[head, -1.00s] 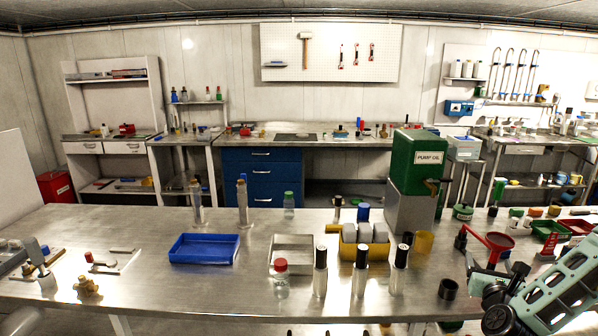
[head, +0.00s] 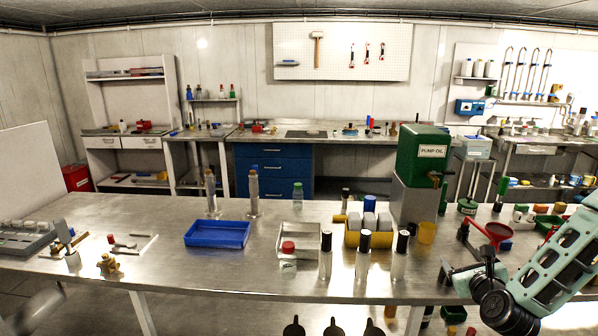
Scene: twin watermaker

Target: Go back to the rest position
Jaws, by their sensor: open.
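My teal and black arm (head: 556,262) reaches in from the right edge over the front right of the steel bench (head: 130,270). My gripper (head: 468,272) is the grey end beside the black wrist joint, near the bench's front edge. It is small and partly hidden by the arm. It is open, and I see nothing held in it. A dark ring-like cup (head: 446,271) is close to it in the picture; I cannot tell whether they touch.
A green pump oil box (head: 422,153) stands on a grey block left of the arm. A red funnel (head: 497,232) stands behind my gripper. Black-capped bottles (head: 363,256), a yellow holder (head: 352,236) and a blue tray (head: 216,234) are further left. Bare bench lies around the tray.

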